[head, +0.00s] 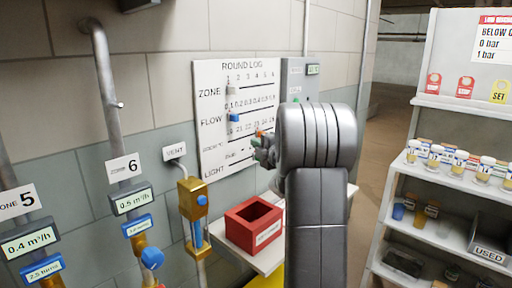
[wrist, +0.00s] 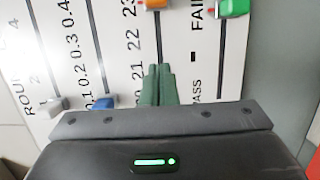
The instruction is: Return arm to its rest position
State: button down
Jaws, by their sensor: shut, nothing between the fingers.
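My arm rises at the middle right of the head view and bends toward the wall board. My gripper (head: 263,152) is partly hidden behind the arm's large dark wrist link, close to the lower right of the ROUND LOG board (head: 212,80). In the wrist view my gripper (wrist: 157,85) has its two greenish fingers together, with nothing between them. The fingers point at the board beside the row of numbers 20 to 23. I cannot tell whether the tips touch the board.
The board carries a blue slider (wrist: 102,103), a pale slider (wrist: 51,105), an orange slider (wrist: 155,4) and a green one (wrist: 232,8). A red box (head: 254,225) sits on a shelf beside my arm. Pipes with gauges stand left; a bottle rack (head: 447,170) stands right.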

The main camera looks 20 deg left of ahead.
jog(key=v, duration=0.7)
jog(key=shift+w+d+b, duration=0.2)
jog(key=shift+d+b, duration=0.1)
jog(key=shift+b, duration=0.05)
jog(key=shift+f, duration=0.1)
